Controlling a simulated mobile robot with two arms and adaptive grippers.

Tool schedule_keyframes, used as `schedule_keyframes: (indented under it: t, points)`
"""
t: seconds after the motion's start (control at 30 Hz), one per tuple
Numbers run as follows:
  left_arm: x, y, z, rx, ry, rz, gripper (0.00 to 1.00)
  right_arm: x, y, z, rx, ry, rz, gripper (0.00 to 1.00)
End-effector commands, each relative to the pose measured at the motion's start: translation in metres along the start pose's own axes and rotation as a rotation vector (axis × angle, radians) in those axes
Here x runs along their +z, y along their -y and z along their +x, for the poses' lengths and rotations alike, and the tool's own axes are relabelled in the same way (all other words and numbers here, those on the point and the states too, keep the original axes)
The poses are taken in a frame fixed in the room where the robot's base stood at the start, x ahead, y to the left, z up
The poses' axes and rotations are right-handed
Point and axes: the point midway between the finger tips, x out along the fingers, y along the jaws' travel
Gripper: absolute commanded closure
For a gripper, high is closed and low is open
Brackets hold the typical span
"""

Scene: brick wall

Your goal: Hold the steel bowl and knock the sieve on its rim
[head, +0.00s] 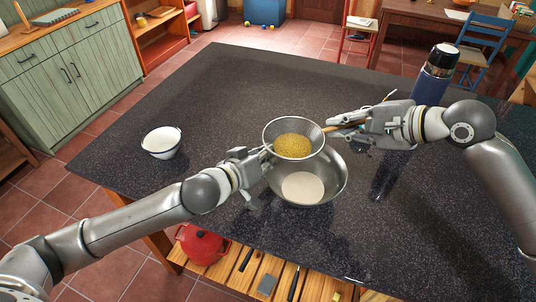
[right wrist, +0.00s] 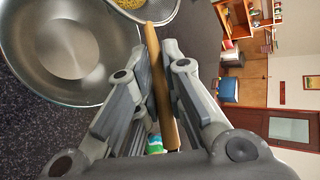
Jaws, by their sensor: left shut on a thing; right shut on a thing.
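The steel bowl (head: 335,180) stands on the dark counter, with a pale round patch at its bottom. It also shows in the right wrist view (right wrist: 110,45). My left gripper (head: 264,158) is shut on its left rim. The sieve (head: 293,137) holds yellow grains and overlaps the bowl's far side in the head view. I cannot tell whether it touches the rim. My right gripper (head: 345,130) is shut on the sieve's wooden handle, which runs between the fingers in the right wrist view (right wrist: 160,80). The sieve's edge shows at the top there.
A white bowl (head: 161,143) with a dark rim stands on the counter at the left. A dark blue flask (head: 432,82) stands behind my right gripper. A red pot (head: 202,243) sits on the shelf below. The counter's far left is clear.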

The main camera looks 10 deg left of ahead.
Motion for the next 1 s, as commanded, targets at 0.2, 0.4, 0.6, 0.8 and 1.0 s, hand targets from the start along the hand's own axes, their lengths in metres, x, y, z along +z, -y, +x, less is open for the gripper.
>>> schedule_keyframes:
  t: [0.2, 0.4, 0.6, 0.8, 1.0]
  points:
    - [0.001, 0.001, 0.0, -0.003, 0.003, 0.001, 1.0, 0.0, 0.0, 0.0, -0.001, 0.0, 0.0, 1.0]
    - [0.002, 0.001, 0.0, -0.003, 0.003, 0.001, 1.0, 0.0, 0.0, 0.0, -0.001, 0.0, 0.0, 1.0]
    - [0.002, 0.001, 0.0, -0.003, 0.003, 0.001, 1.0, -0.008, -0.007, 0.003, 0.001, 0.0, 0.003, 1.0]
    - [0.002, 0.001, 0.0, -0.003, 0.004, 0.001, 1.0, -0.02, -0.017, 0.007, 0.0, 0.0, 0.003, 1.0]
    - [0.002, 0.001, 0.0, -0.003, 0.004, 0.001, 1.0, -0.032, -0.027, 0.011, 0.0, 0.0, 0.003, 1.0]
